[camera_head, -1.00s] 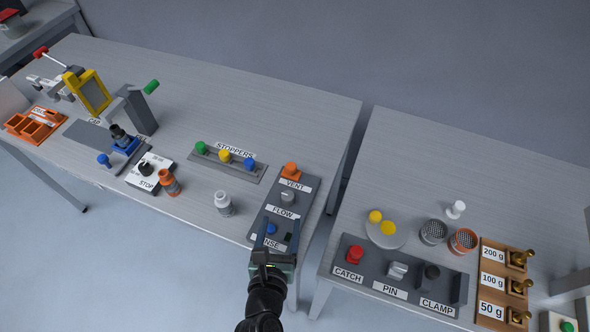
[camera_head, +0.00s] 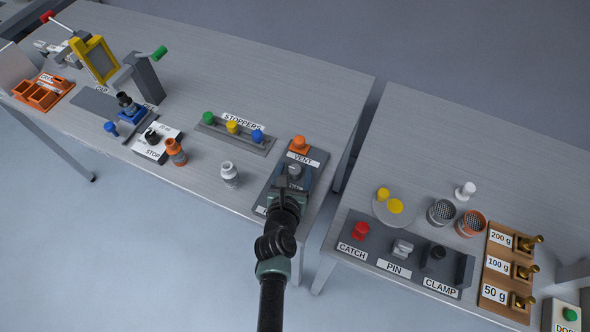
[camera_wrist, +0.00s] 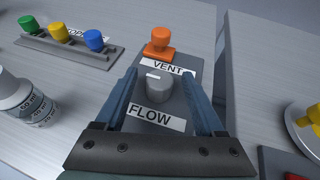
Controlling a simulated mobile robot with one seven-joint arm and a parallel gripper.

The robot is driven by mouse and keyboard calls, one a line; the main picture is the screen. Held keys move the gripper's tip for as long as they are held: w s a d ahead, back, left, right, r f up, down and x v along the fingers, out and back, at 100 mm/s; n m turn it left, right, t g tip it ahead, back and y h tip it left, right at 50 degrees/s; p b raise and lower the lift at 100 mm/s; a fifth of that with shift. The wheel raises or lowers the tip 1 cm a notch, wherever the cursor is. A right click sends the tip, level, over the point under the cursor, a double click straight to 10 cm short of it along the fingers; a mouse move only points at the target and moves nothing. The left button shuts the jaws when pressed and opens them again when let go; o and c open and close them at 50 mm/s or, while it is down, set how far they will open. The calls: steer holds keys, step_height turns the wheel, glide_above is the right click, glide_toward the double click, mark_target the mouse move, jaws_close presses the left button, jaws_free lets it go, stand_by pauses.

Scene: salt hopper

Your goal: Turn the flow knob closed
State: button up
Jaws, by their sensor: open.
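The flow knob (camera_wrist: 158,86) is a small grey cylinder with a white mark on its top, on a dark grey panel (camera_wrist: 190,122). The FLOW label lies just in front of it. My gripper (camera_wrist: 162,88) is open, with one finger on each side of the knob in the wrist view; I cannot tell whether either finger touches it. In the head view my gripper (camera_head: 291,182) reaches over the panel and partly covers the grey knob (camera_head: 294,171) and the labels near it.
An orange vent knob (camera_wrist: 159,41) stands just behind the flow knob. A rack of coloured stoppers (camera_head: 236,133) and a grey-white bottle (camera_head: 230,175) are to the left. A gap separates this table from the right one, which holds the catch, pin and clamp panel (camera_head: 420,262).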

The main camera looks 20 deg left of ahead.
steer(key=shift+w+a+f, duration=0.1)
steer(key=shift+w+f, duration=0.1)
steer(key=shift+w, duration=0.35)
jaws_close()
